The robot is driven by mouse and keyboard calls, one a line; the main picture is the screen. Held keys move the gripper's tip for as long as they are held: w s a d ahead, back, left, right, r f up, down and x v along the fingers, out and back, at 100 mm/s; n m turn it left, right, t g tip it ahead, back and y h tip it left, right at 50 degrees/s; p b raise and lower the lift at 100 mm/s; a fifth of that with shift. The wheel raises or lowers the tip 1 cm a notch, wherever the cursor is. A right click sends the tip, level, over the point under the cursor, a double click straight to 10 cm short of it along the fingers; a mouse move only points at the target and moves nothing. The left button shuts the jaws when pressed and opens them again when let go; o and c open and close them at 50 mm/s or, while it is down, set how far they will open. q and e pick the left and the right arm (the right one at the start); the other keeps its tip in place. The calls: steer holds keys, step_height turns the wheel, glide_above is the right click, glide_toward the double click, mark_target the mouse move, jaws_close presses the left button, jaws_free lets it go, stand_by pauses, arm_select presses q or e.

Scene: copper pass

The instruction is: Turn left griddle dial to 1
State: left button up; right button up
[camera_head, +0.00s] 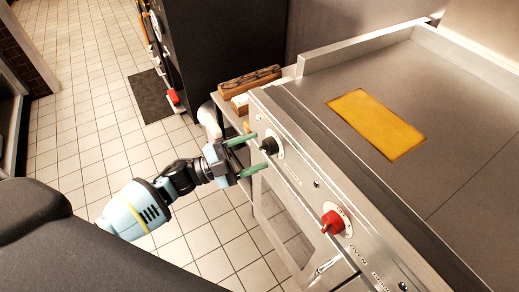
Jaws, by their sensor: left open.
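The griddle (318,78) is a steel unit with a sloping front panel that carries its dials. The left dial (268,146) is a black knob on a pale round plate, near the panel's left end. A red dial (332,222) sits further right on the same panel. My left gripper (252,155) has two green fingers, open, pointing at the black dial from the left. The fingertips are close to the dial, one above and one below it; I cannot tell whether they touch it. The dial's setting is too small to read. My right gripper does not show.
A yellow slab (376,123) lies on the griddle top. Wooden blocks (249,82) sit on a ledge at the griddle's left end. A black cabinet (220,45) stands behind. Tiled floor (75,120) is open at left, with a dark mat (150,96) on it.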

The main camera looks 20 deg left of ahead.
arm_select(q)
steer(key=v, duration=0.5)
steer(key=shift+s+a+b, duration=0.1)
steer(key=shift+a+b, duration=0.15)
steer(key=shift+b, duration=0.1)
steer(key=shift+d+f, duration=0.1)
steer(key=shift+f, duration=0.05)
